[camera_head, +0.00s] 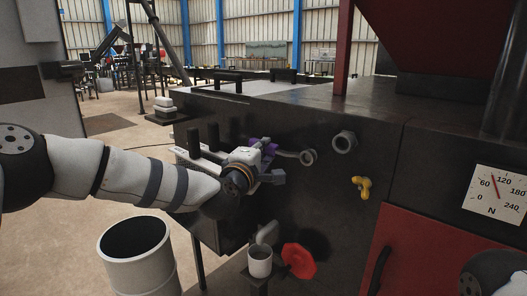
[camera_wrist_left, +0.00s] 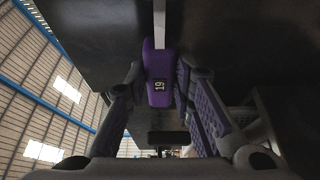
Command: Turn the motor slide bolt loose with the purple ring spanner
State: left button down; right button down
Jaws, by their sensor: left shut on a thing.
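My left gripper (camera_head: 266,161) is in front of the dark machine face and is shut on the purple ring spanner (camera_head: 260,142). In the left wrist view, the spanner's purple handle (camera_wrist_left: 158,88), marked 19, is between the fingers of the gripper (camera_wrist_left: 160,72), with its pale shaft running up to the picture's edge. In the head view the steel shaft reaches right to a ring end (camera_head: 308,157) at the machine face. I cannot tell whether the ring sits around the motor slide bolt. The right gripper is not in view.
A large hex nut (camera_head: 344,142) and a yellow fitting (camera_head: 361,187) stick out to the right. A grey bin (camera_head: 138,262) stands below my left arm. A dial (camera_head: 497,194) is at far right.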

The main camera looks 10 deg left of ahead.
pick_arm(q)
jog(key=shift+w+d, duration=0.1)
jog(key=shift+w, duration=0.1)
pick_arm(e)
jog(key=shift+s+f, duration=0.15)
pick_arm(q)
jog(key=shift+w+d, duration=0.1)
dwell(0.4)
jog(key=f+n+g, duration=0.1)
jog(key=f+n, duration=0.2)
jog(key=shift+d+b, duration=0.2)
jog(key=shift+b, duration=0.2)
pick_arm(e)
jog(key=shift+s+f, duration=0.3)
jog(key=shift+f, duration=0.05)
pick_arm(q)
jog(key=shift+s, duration=0.2)
jog(key=f+n, duration=0.1)
jog(key=n+g, duration=0.1)
jog(key=d+f, duration=0.1)
jog(key=shift+s+f+n, duration=0.35)
jog(key=shift+n, duration=0.05)
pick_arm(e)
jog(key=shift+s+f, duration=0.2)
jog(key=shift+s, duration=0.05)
